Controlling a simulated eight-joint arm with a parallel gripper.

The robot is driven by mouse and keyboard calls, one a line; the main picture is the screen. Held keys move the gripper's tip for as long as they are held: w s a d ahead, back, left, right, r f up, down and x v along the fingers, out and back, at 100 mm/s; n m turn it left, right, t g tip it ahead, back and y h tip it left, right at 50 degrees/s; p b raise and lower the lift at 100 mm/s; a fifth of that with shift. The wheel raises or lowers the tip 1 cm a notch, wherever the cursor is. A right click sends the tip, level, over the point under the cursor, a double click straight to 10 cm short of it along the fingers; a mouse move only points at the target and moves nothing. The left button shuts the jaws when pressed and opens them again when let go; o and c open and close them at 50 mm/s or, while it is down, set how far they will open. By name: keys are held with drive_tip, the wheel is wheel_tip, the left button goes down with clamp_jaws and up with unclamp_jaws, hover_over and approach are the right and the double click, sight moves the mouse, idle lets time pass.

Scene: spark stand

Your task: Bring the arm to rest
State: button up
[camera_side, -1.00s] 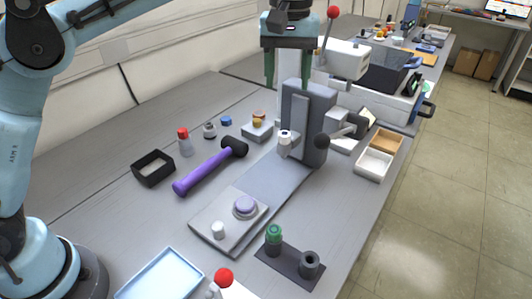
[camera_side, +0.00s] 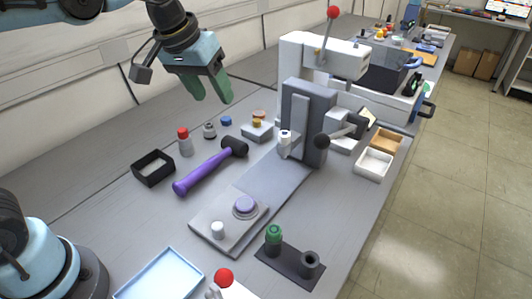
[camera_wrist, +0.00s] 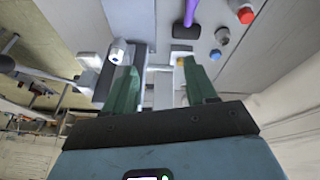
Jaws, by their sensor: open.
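My gripper (camera_side: 212,88) hangs in the air over the back of the bench, left of the grey spark stand (camera_side: 308,120). Its two green fingers are apart with nothing between them. In the wrist view my gripper (camera_wrist: 163,88) also shows open and empty, with the stand's column and the bench beyond the fingers. Part of my arm is cut off at the top of the side view.
A purple-handled mallet (camera_side: 205,170), a black open box (camera_side: 153,167) and a red-capped bottle (camera_side: 184,142) lie left of the stand. A light blue tray (camera_side: 160,276) is at the front. Green and dark posts stand on a dark plate (camera_side: 287,262). A white press (camera_side: 330,55) rises behind.

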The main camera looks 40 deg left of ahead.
drive_tip(key=s+a+f+m+t, duration=0.2)
drive_tip(key=s+a+f, duration=0.2)
drive_tip(key=s+f, duration=0.4)
drive_tip(key=shift+s+a+f+t+y, duration=0.2)
drive_tip(key=shift+f+t+y, duration=0.1)
drive_tip(key=shift+t, duration=0.1)
drive_tip(key=shift+r, duration=0.1)
drive_tip(key=shift+c, duration=0.4)
